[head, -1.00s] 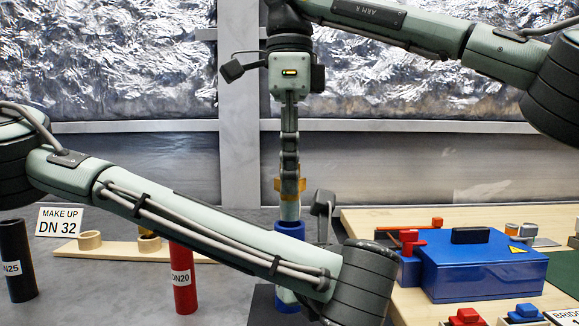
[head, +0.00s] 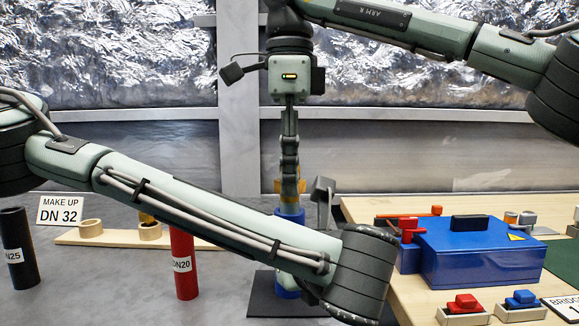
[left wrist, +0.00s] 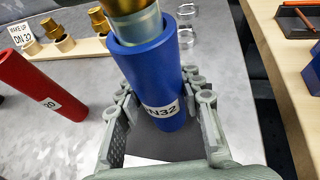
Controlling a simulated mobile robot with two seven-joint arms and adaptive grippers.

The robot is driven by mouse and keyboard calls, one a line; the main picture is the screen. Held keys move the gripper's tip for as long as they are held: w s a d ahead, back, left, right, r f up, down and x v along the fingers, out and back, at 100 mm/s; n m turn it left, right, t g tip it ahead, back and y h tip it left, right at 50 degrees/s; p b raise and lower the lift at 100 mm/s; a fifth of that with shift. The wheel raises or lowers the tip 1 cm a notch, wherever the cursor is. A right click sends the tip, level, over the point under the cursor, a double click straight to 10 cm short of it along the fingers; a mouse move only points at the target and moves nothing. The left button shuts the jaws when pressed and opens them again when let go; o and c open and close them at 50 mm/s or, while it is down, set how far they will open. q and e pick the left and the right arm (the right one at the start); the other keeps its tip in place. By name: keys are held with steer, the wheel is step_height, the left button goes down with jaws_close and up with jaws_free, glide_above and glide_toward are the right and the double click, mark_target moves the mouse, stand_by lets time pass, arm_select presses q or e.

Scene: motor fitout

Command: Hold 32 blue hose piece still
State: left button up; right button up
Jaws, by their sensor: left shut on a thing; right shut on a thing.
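The blue hose piece (head: 289,217) stands upright on a dark mat; my left arm hides its middle in the head view. In the left wrist view the hose (left wrist: 150,68) bears a DN32 label. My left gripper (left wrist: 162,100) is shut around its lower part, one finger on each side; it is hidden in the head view. My right gripper (head: 290,180) points straight down above the hose, shut on a brass fitting (head: 278,186). In the left wrist view, the brass fitting (left wrist: 133,6) has a pale lower part (left wrist: 137,28) in the hose mouth.
A red DN20 hose (head: 183,262) and a black DN25 hose (head: 18,248) stand at left. Behind are a wooden strip with rings (head: 73,237) and a "MAKE UP DN 32" sign (head: 60,210). A blue box (head: 485,262) sits on the wooden table (head: 410,300) at right.

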steer(key=shift+f, duration=1.3)
steer(key=o, duration=1.2)
steer(key=shift+c, duration=0.2)
steer(key=shift+o, duration=0.5)
steer(key=o, duration=0.4)
steer(key=shift+r, duration=2.95)
arm_select(q)
steer(key=o, duration=2)
